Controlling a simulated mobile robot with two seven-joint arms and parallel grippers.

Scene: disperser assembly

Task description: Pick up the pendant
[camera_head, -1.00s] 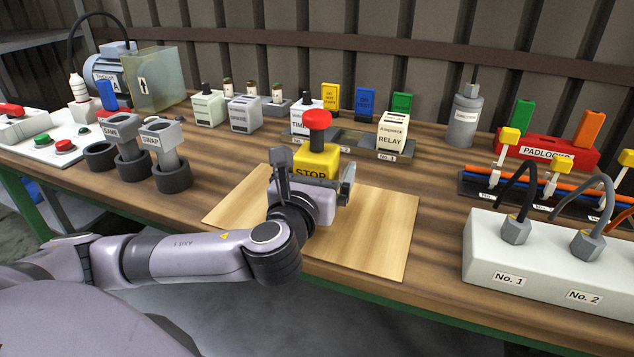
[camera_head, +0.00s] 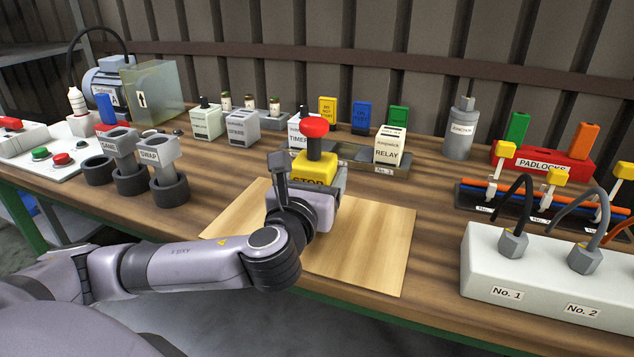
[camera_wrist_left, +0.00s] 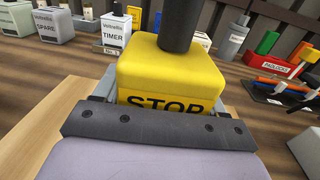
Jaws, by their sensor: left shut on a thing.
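The pendant is a yellow box marked STOP (camera_head: 312,168) with a black stem and a red mushroom button (camera_head: 315,127) on top. It is upright above the light wooden board (camera_head: 370,245). My left gripper (camera_head: 318,190) is shut on its lower part. The wrist view shows the yellow box (camera_wrist_left: 170,75) between the fingers, with the STOP label partly covered by my gripper (camera_wrist_left: 160,105). The pendant's underside is hidden, so I cannot tell how far it is off the board. My right gripper is not in view.
Behind stand the TIMER box (camera_head: 302,130) and the RELAY box (camera_head: 390,146) on a grey rail. Sockets marked SWAP (camera_head: 157,152) stand left. A white box with cables (camera_head: 545,285) is at right. The right part of the board is clear.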

